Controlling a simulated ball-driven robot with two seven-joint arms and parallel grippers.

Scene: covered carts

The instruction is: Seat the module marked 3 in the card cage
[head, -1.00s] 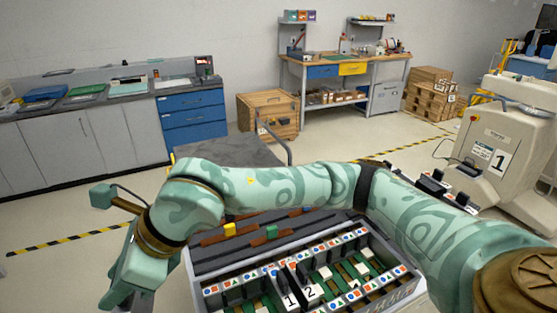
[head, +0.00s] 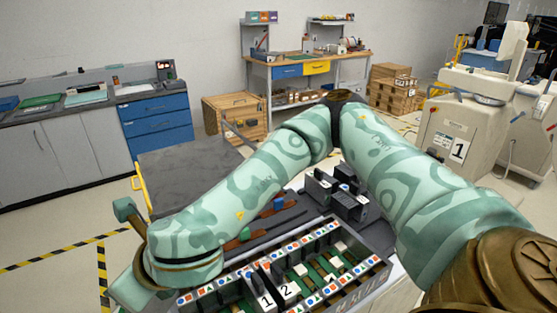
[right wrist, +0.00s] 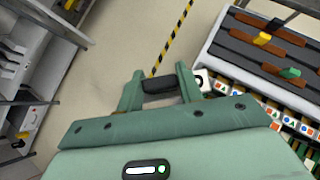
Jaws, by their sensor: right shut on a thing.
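The card cage (head: 377,268) is a grey open box at the bottom of the head view, with rows of coloured symbol labels. Black modules marked 1 (head: 266,301) and 2 (head: 289,290) stand in it. The cage's labelled edge also shows at the right of the right wrist view (right wrist: 268,109). My right gripper (right wrist: 160,86) is shut on a dark module (right wrist: 160,86), held over the floor beside the cage. Its number is not visible. In the head view the fingertips and held module are out of sight at lower left. My left gripper is not in view.
Several black modules (head: 322,188) stand in a holder behind the cage, to the right. A dark-topped cart (head: 190,170) stands beyond my arm. Floor at left is clear.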

